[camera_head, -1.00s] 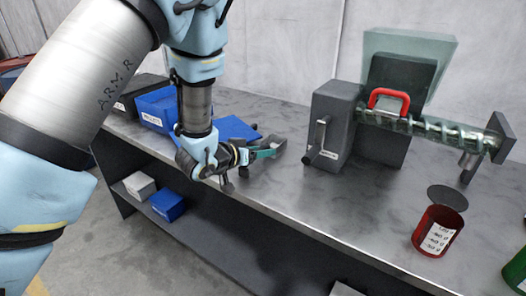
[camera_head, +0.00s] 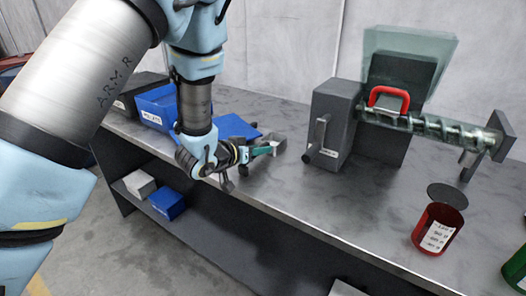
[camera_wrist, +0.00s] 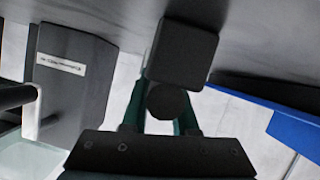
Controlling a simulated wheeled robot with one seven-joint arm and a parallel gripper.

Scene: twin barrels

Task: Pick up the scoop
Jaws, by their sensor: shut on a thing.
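The scoop (camera_head: 278,147) is a small grey box-shaped piece at the front of my gripper, over the bench top left of the grey machine. In the wrist view the scoop (camera_wrist: 183,55) shows as a dark square block with a round handle end between the teal fingers. My gripper (camera_head: 264,150) is shut on the scoop's handle; its fingers also show in the wrist view (camera_wrist: 163,115). Whether the scoop touches the bench or hangs just above it, I cannot tell. Part of the handle is hidden by the fingers.
The grey machine (camera_head: 333,125) with a crank and a clear screw tube stands to the right. A blue bin (camera_head: 157,106) and a flat blue piece (camera_head: 232,127) lie behind my wrist. A red can (camera_head: 437,230) stands at the front right. The bench (camera_head: 300,195) is clear between.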

